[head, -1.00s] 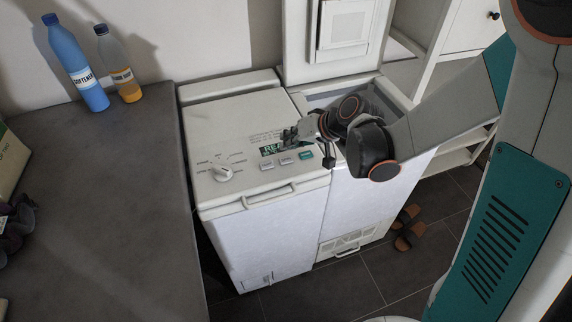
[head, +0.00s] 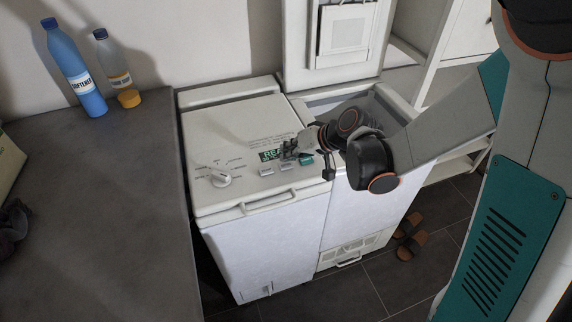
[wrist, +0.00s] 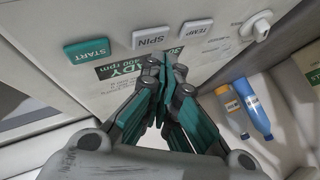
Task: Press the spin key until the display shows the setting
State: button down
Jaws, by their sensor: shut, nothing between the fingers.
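The spin key (wrist: 158,36) is a pale key marked SPIN on the washer's top panel, between the green START key (wrist: 87,50) and the TEMP key (wrist: 197,30). The display (wrist: 120,72) is lit green-white; READY and "400 rpm" show in part, the rest hidden by my fingers. In the head view the display (head: 268,155) is also partly covered. My gripper (wrist: 160,62) is shut and empty, its tips right by the edge of the spin key. I cannot tell whether they touch it. In the head view my gripper (head: 289,150) is low over the panel.
A program knob (head: 221,177) stands left of the keys. The second toploader (head: 355,225) on the right has its lid (head: 345,30) raised. A grey counter (head: 100,200) on the left bears a blue softener bottle (head: 76,70) and a smaller bottle (head: 112,62).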

aim_at(289, 163)
dwell(0.7)
jog(key=shift+f+b, duration=0.45)
jog(key=shift+b, duration=0.05)
jog(key=shift+f+b, duration=0.35)
dwell(0.5)
jog(key=shift+r, duration=0.2)
jog(key=shift+r+p, duration=0.55)
jog(key=shift+r, duration=0.1)
jog(key=shift+r+p, duration=1.9)
jog(key=shift+r, duration=0.65)
